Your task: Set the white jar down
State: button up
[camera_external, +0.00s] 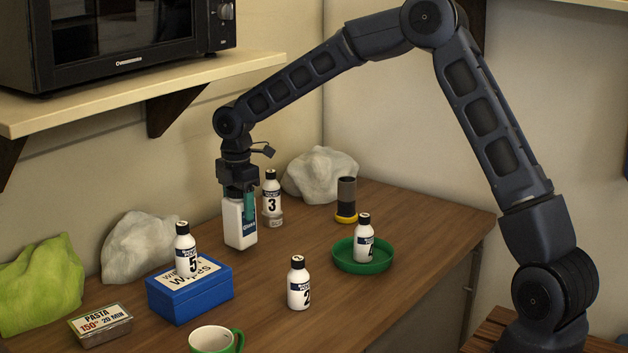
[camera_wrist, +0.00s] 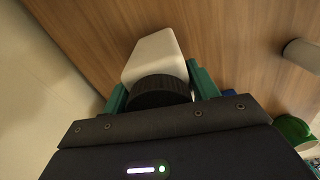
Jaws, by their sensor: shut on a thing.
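My gripper (camera_external: 243,203), with teal fingers, is shut on the white jar (camera_external: 240,228).
Bottle 3 (camera_external: 271,193) stands close behind the jar, on a small silvery base. A blue wipes box (camera_external: 190,300) bears bottle 5 (camera_external: 186,250). Bottle 2 (camera_external: 298,284) stands in front. A green tray (camera_external: 345,262) holds another bottle. The wooden table (camera_external: 420,222) is clear at right.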

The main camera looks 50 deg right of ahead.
jog(key=shift+f, duration=0.75)
jog(key=o, duration=1.3)
jog(key=shift+f, duration=0.15)
jog(key=shift+o, duration=0.2)
jog(key=shift+r, duration=2.15)
